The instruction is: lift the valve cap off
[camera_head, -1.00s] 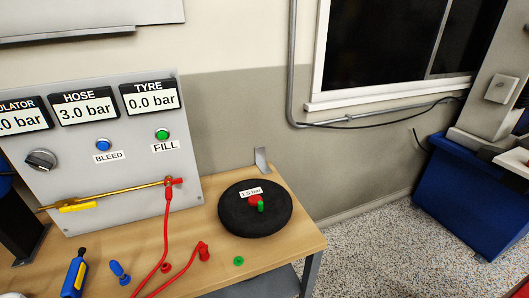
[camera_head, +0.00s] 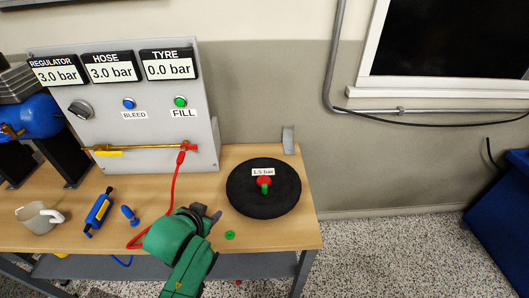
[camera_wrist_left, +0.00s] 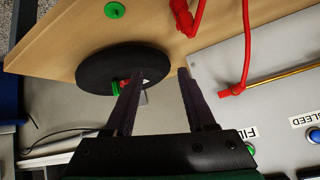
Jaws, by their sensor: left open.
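The black tyre (camera_head: 245,205) lies flat on the workbench, labelled 1.5 bar. A green valve cap (camera_head: 264,191) sits at its middle against a red part (camera_head: 264,180). My left gripper (camera_head: 212,214) is over the bench, left of and nearer than the tyre, apart from the cap. In the left wrist view its jaws (camera_wrist_left: 160,74) are open with nothing held between them. The cap (camera_wrist_left: 115,89) shows there beside one finger, which partly hides the red part. My right gripper is not in view.
A panel (camera_head: 150,135) with gauges and buttons stands behind. A red hose (camera_head: 173,190) runs down to the bench near my gripper. A green disc (camera_head: 230,235) lies before the tyre.

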